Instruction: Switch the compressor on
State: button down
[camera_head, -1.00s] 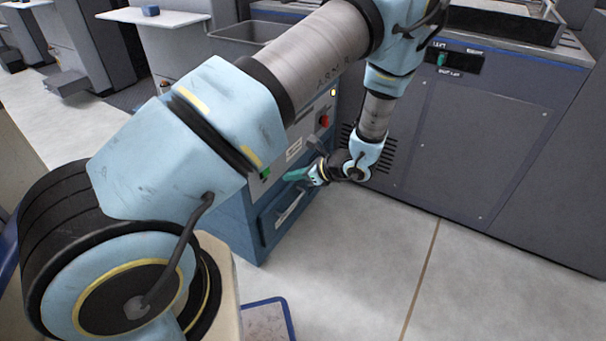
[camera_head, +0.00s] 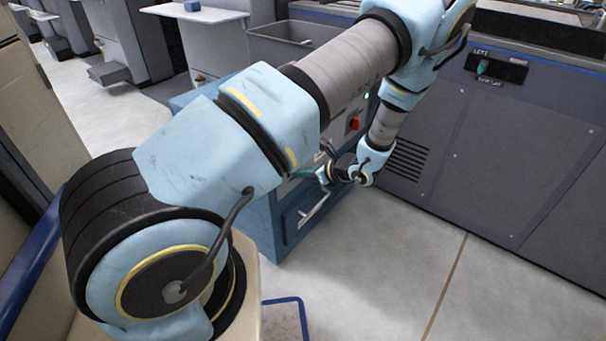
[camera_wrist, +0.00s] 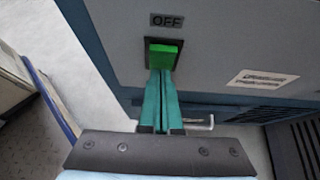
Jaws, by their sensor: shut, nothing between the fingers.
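The compressor is a blue cabinet (camera_head: 262,222) with a grey front panel, partly hidden behind my arm in the head view. In the wrist view its panel (camera_wrist: 215,45) carries a green switch (camera_wrist: 163,50) in a dark frame, with an "OFF" label (camera_wrist: 167,20) above it. My gripper (camera_wrist: 162,75) is shut and empty. Its teal fingertips are at the lower edge of the switch and look to be touching it. In the head view my gripper (camera_head: 303,173) is at the panel and hides the switch. A small lamp (camera_head: 366,96) on the compressor shows green.
A red knob (camera_head: 353,124) sits on the compressor panel, and a handle (camera_head: 313,210) is lower on its front. A large grey machine (camera_head: 490,150) stands to the right. Open floor (camera_head: 400,260) lies in front. A blue-edged tray (camera_head: 285,318) is near my base.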

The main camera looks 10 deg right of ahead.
jog(key=shift+r, duration=0.2)
jog(key=shift+r+p, duration=0.7)
jog(key=shift+r, duration=0.05)
jog(key=f+p+v, duration=0.1)
jog(key=v, duration=1.2)
jog(key=shift+s+d+r, duration=0.15)
jog(key=shift+s+d, duration=0.25)
jog(key=shift+s, duration=0.05)
